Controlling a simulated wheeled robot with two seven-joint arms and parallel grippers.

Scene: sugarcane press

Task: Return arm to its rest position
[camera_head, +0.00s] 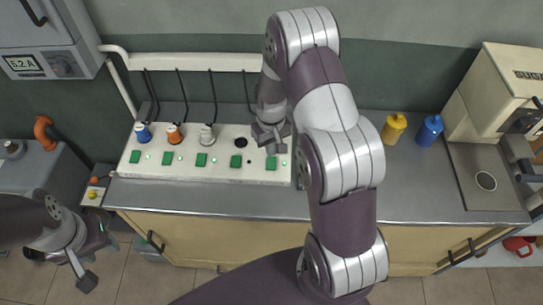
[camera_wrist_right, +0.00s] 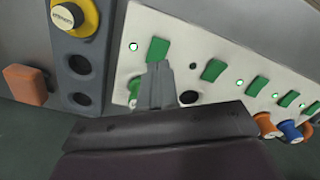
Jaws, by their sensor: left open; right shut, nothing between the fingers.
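My right arm reaches across the head view to the white socket panel on the counter. Its gripper (camera_head: 271,139) is at the panel's right end, just above the rightmost green switch (camera_head: 271,163). In the right wrist view the fingers (camera_wrist_right: 158,88) are shut together and empty, in front of the panel (camera_wrist_right: 240,90) near a green switch (camera_wrist_right: 157,50). I cannot tell whether they touch it. My left gripper (camera_head: 85,262) is open and empty at the lower left, in front of the counter and above the floor.
Blue, orange and white plugs (camera_head: 207,134) sit in the panel. Yellow (camera_head: 394,128) and blue (camera_head: 430,130) bottles stand right of my right arm. A cream press machine (camera_head: 500,95) is at the far right. The counter (camera_head: 420,185) is clear in front of the bottles.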

